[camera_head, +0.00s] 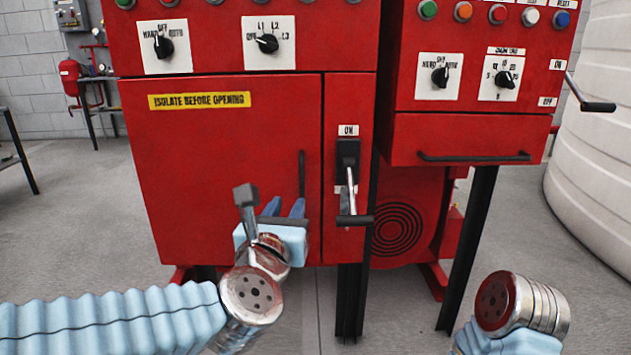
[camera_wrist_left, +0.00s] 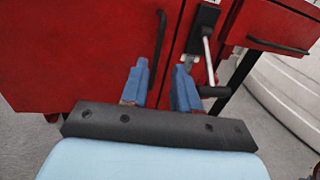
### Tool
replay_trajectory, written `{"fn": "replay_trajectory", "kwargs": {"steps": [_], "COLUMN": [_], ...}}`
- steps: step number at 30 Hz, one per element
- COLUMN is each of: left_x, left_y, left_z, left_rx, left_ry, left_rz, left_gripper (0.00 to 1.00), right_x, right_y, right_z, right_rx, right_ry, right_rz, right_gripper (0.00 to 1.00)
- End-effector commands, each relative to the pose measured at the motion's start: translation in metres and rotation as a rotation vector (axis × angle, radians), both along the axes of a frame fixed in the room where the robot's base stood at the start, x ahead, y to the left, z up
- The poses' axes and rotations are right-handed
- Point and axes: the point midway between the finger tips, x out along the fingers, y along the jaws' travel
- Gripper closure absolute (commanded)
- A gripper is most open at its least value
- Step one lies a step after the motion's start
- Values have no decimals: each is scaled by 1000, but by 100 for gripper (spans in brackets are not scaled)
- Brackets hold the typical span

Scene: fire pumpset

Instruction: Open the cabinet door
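The red cabinet door (camera_head: 215,150) is closed, with a yellow "ISOLATE BEFORE OPENING" label. Its thin black vertical handle (camera_head: 302,172) is near the door's right edge. My left gripper (camera_head: 285,202) is in front of the door's lower right, with its blue fingers apart and nothing held. In the left wrist view, the handle (camera_wrist_left: 160,45) lies between the two fingers of my left gripper (camera_wrist_left: 160,66) in the picture. I cannot tell whether the fingertips reach around it. My right wrist shows at the lower right of the head view, but its gripper is out of view.
A switch lever (camera_head: 350,195) labelled ON sticks out just right of the door; it also shows in the left wrist view (camera_wrist_left: 208,55). A second red cabinet (camera_head: 455,135) with a horizontal handle stands right. A white tank (camera_head: 595,150) is far right.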

Motion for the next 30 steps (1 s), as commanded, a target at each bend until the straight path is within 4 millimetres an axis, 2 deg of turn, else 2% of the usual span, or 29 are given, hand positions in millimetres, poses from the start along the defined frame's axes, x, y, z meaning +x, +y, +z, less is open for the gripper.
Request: {"fn": "replay_trajectory", "kwargs": {"steps": [5, 12, 18, 23, 30], "left_x": [32, 87, 119, 128, 129], "left_y": [-7, -18, -23, -26, -26], "left_z": [0, 0, -1, -2, -2], "left_rx": [7, 10, 10, 10, 10], "left_ry": [4, 3, 2, 2, 2], "left_rz": [2, 0, 1, -1, -1], "left_gripper": [70, 70, 70, 70, 70], "right_x": [0, -1, -1, -2, -2], "right_y": [0, 2, 3, 4, 4], "right_z": [5, 12, 16, 16, 16], "right_rx": [0, 2, 4, 5, 5], "right_ry": [0, 1, 3, 3, 3], "right_rz": [0, 3, 6, 7, 7], "right_gripper": [57, 57, 57, 57, 57]}}
